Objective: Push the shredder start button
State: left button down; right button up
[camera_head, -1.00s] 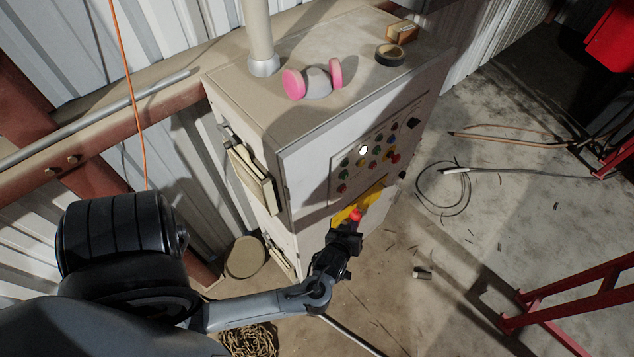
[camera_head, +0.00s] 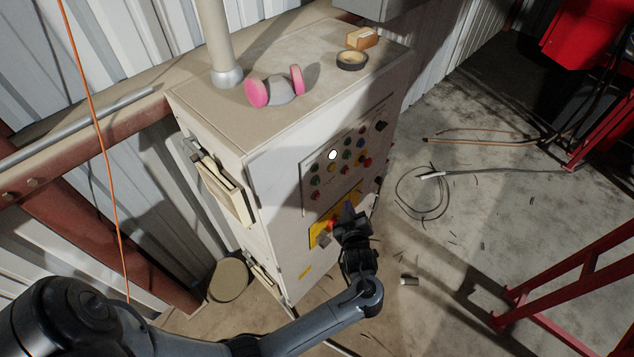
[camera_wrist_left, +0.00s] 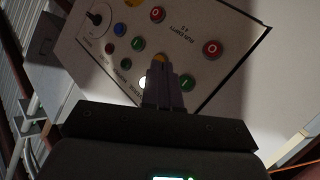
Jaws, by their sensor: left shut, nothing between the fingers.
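The control panel (camera_head: 338,165) is on the front of a beige cabinet, with rows of coloured buttons and one lit white button (camera_head: 332,154). Which button starts the shredder cannot be read. My left gripper (camera_head: 350,212) is shut and empty, in front of the cabinet below the button rows, just right of a red button (camera_head: 331,226) on a yellow plate. In the left wrist view, the shut fingers (camera_wrist_left: 163,75) point at the panel. A yellow button (camera_wrist_left: 160,58) shows just beyond their tips, and a green button (camera_wrist_left: 187,82) beside them. Contact cannot be told. My right gripper is out of view.
A pink-and-grey respirator (camera_head: 275,88), a tape roll (camera_head: 352,60) and a small box (camera_head: 363,39) lie on the cabinet top. A pipe (camera_head: 212,40) rises from it. A red frame (camera_head: 560,285) stands at right. Cable scraps lie on the floor between.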

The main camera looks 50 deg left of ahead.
pick_arm(q)
jog(key=shift+d+r, duration=0.1)
jog(key=a, duration=0.9)
jog(key=shift+s, duration=0.15)
dwell(2.3)
jog(key=shift+a+p, duration=0.3)
jog(key=shift+a, duration=0.05)
jog(key=shift+a, duration=0.5)
dwell(0.9)
jog(key=shift+d, duration=0.85)
jog(key=shift+d, duration=0.15)
jog(key=shift+d, duration=2.4)
